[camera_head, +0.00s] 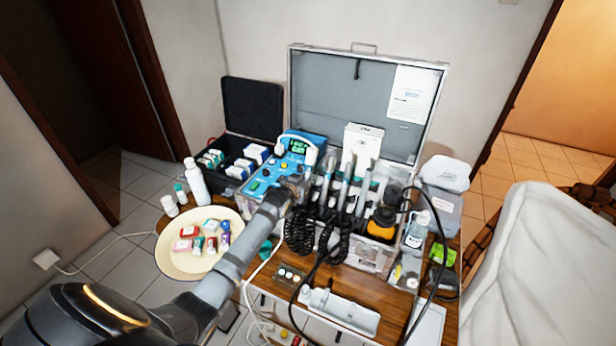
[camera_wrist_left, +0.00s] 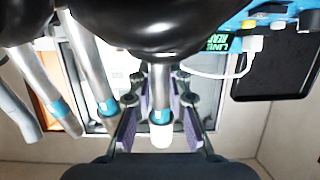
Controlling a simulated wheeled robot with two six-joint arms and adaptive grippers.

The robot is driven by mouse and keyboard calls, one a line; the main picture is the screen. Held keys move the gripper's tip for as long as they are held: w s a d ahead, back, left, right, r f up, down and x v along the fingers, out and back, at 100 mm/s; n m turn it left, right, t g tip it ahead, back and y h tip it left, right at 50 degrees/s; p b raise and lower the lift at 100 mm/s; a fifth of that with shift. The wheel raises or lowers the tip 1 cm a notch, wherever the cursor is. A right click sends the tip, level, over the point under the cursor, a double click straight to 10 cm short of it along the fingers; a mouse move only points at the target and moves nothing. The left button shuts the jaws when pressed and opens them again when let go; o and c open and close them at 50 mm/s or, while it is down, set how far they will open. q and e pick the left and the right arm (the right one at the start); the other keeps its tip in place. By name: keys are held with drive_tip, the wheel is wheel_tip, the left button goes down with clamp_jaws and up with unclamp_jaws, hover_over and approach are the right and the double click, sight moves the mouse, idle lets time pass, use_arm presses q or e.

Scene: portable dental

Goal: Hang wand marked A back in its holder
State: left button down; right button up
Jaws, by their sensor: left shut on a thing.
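My left gripper (camera_head: 296,187) is at the left end of the row of wands, in front of the blue control unit. In the left wrist view the gripper's purple pads (camera_wrist_left: 160,118) are shut on a grey wand (camera_wrist_left: 160,98) with a teal band and a white end. No letter is readable on it, so I cannot tell whether it is wand A. Other grey wands with teal bands stand beside it (camera_wrist_left: 95,78). The row of wands also shows in the head view (camera_head: 345,183). The held wand's holder is hidden. My right gripper is out of view.
The blue control unit (camera_head: 283,165) and the open metal case (camera_head: 365,60) stand behind. Black coiled hoses (camera_head: 299,232) hang in front of the wands. A cream round tray (camera_head: 172,262) is at left; bottles (camera_head: 416,229) stand at right.

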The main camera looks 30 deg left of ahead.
use_arm(q)
drive_tip(key=shift+f, duration=0.2)
drive_tip(key=c, duration=1.2)
unclamp_jaws()
drive_tip(key=shift+s, duration=0.1)
